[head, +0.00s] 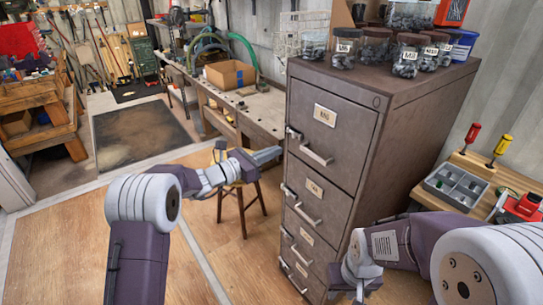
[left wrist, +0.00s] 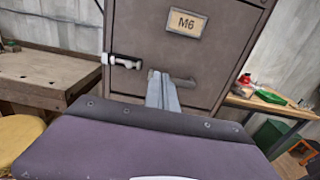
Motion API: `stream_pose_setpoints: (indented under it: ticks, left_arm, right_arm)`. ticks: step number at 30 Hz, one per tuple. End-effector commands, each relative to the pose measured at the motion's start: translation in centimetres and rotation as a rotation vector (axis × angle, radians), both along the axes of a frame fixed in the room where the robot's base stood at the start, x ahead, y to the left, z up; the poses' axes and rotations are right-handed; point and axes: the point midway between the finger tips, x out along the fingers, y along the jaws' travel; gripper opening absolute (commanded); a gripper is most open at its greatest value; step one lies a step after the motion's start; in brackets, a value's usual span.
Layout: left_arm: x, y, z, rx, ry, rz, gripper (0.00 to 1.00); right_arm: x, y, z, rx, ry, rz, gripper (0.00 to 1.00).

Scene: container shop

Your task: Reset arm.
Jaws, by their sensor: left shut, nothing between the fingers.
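My left gripper (head: 268,155) reaches out to the left of the grey-brown filing cabinet (head: 418,113) in the head view. Its fingers (left wrist: 162,90) are together with nothing between them. In the left wrist view they overlap the handle (left wrist: 186,82) of the top drawer, labelled M6; I cannot tell whether they touch it. In the head view the fingertips appear just left of the cabinet front, apart from that handle (head: 316,152). My right gripper (head: 352,290) points down at the bottom, in front of the lower cabinet; its fingers are too unclear to read.
Several labelled jars (head: 343,52) stand on the cabinet. A stool (head: 238,190) is behind my left arm. A workbench (head: 250,108) with a cardboard box (head: 231,75) runs along the wall. A bench with a parts tray (head: 455,187) and screwdrivers is at right. Wooden floor lies open at left.

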Motion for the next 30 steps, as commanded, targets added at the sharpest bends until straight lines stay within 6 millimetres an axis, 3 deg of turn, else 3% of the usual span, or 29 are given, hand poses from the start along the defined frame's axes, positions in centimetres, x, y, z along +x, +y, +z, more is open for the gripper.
stream_pose_setpoints:
  ticks: [5, 8, 10, 11, 14, 17, 20, 24, 27, 30]
  left_arm:
    - [-0.2, 0.2, 0.4, 0.0, -0.005, -0.001, 0.0]
    - [-0.6, 0.0, 3.4, 0.0, -0.052, -0.004, 0.0]
    - [-2.7, -0.6, 6.7, 0.025, -0.091, -0.032, 0.0]
    - [-4.7, -1.2, 6.8, 0.08, -0.091, -0.074, 0.0]
    - [-11.2, -2.0, 2.9, 0.353, -0.085, -0.224, 0.0]
    - [-17.4, -0.6, -2.0, 0.648, -0.117, -0.385, 0.0]
    - [-23.7, 3.0, -7.1, 0.967, -0.19, -0.591, 0.0]
    - [-31.1, 10.8, -13.1, 1.4, -0.395, -0.981, 0.0]
    - [-33.8, 15.5, -15.6, 1.591, -0.574, -1.259, 0.0]
    - [-34.4, 18.1, -16.8, 1.683, -0.739, -1.462, 0.0]
  right_arm:
    - [0.0, 0.0, 0.2, 0.0, 0.0, 0.0, 0.33]
    - [0.0, 0.0, 0.5, 0.0, 0.0, 0.0, 0.33]
    - [0.0, 0.0, 1.1, 0.0, 0.0, 0.0, 0.33]
    - [0.0, 0.0, 1.3, 0.0, 0.0, 0.0, 0.33]
    - [0.0, 0.0, 1.7, 0.0, 0.0, 0.0, 0.33]
    - [0.0, 0.0, 2.0, 0.0, 0.0, 0.0, 0.33]
    - [0.0, 0.0, 2.3, 0.0, 0.0, 0.0, 0.33]
    - [0.0, 0.0, 2.5, 0.0, 0.0, 0.0, 0.33]
    - [0.0, 0.0, 2.5, 0.0, 0.0, 0.0, 0.33]
    - [0.0, 0.0, 2.5, 0.0, 0.0, 0.0, 0.33]
